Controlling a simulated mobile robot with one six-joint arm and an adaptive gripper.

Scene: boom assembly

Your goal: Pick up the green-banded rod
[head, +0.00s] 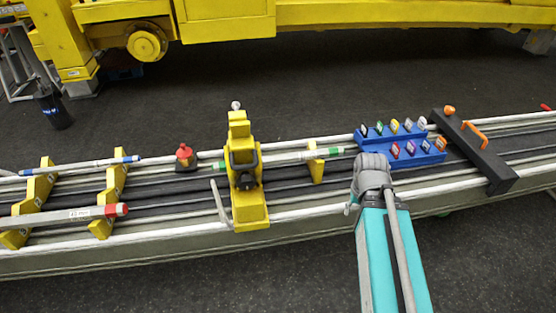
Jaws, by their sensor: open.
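The green-banded rod (285,158) is a pale, thin rod with a green band near each end. It lies lengthwise along the rail bench, left of my arm in the head view. The yellow clamp (245,185) stands across its left part and hides a piece of it. A small yellow support (316,166) is under its right part. My turquoise arm reaches in from the bottom right and ends in a grey joint beside the blue rack. My gripper's jaws do not show.
A blue rack (375,141) with several coloured tags is just behind my arm. A black bar (474,153) with an orange handle is farther right. A blue-banded rod (90,165), a red-ended bar (70,216) and a red knob (184,155) are left of the clamp.

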